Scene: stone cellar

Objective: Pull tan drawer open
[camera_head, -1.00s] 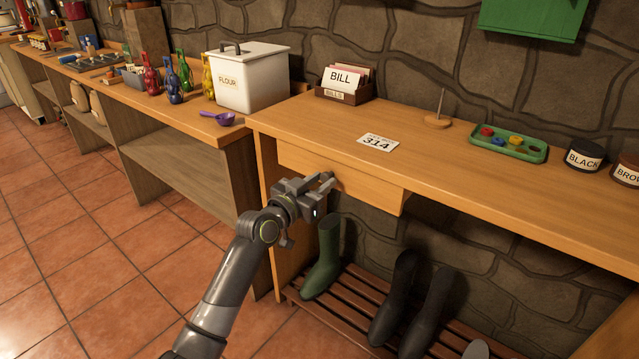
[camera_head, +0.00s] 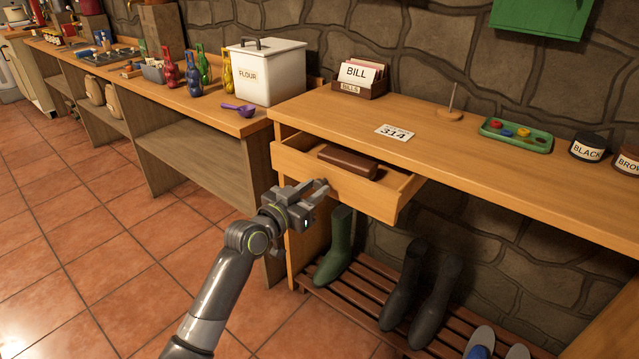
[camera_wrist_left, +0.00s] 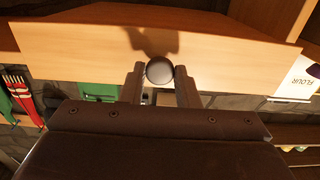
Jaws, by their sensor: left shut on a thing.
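The tan drawer (camera_head: 359,208) under the wooden desk stands partly open, and a brown case (camera_head: 347,161) lies inside it. My left gripper (camera_head: 318,190) is at the drawer's front. In the left wrist view its two fingers (camera_wrist_left: 160,84) are shut on the round dark knob (camera_wrist_left: 159,70), with the drawer front (camera_wrist_left: 215,62) just beyond. In the head view the gripper hides the knob. My right gripper is not in view.
The desk top (camera_head: 440,155) bears a bill box (camera_head: 360,87), a 314 card (camera_head: 395,132) and a green tray (camera_head: 516,135). Below, a green boot (camera_head: 338,245) and dark boots (camera_head: 432,290) stand on a slatted rack (camera_head: 375,318). Open tiled floor lies to the left.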

